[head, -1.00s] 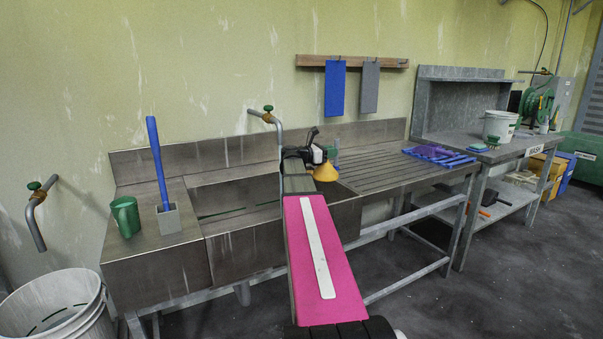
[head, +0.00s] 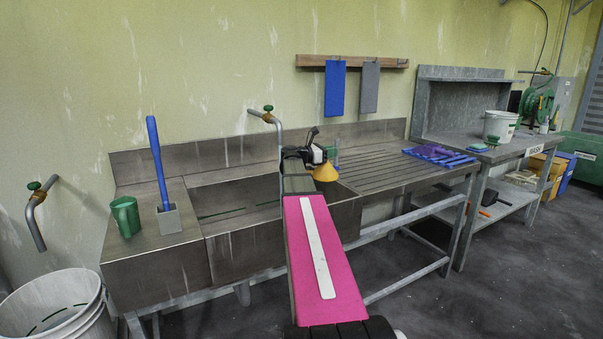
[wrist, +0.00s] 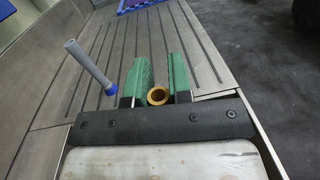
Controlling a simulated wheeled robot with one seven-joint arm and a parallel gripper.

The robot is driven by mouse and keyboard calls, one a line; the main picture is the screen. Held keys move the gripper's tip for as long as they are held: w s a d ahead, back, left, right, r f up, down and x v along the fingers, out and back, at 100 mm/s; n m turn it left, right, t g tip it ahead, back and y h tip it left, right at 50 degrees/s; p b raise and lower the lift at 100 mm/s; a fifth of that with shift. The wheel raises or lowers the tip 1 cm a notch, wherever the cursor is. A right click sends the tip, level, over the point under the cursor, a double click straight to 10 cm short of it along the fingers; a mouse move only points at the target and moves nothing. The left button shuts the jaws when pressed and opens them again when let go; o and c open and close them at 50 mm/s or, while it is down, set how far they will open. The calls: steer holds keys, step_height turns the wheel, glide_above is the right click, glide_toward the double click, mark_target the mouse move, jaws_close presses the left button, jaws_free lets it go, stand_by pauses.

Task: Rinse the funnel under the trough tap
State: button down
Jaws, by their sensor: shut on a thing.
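The yellow funnel (head: 325,173) is at my gripper (head: 317,158), over the near left end of the ribbed drainboard (head: 385,170). In the wrist view the green fingers of my gripper (wrist: 158,72) are closed on the funnel (wrist: 157,95), which shows as a round open ring between them. The trough tap (head: 270,116) has a green knob and a grey pipe bending down behind my wrist; its lower end is hidden. The steel trough (head: 243,240) lies left of my gripper. I see no water running.
A blue-handled brush (head: 157,165) in a grey holder and a green mug (head: 125,216) are left of the basin. Blue racks (head: 440,156) lie right. A second tap (head: 38,205) is above a white bucket (head: 55,305).

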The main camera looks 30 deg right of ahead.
step_height(320, 180, up, 13)
stand_by(1.3)
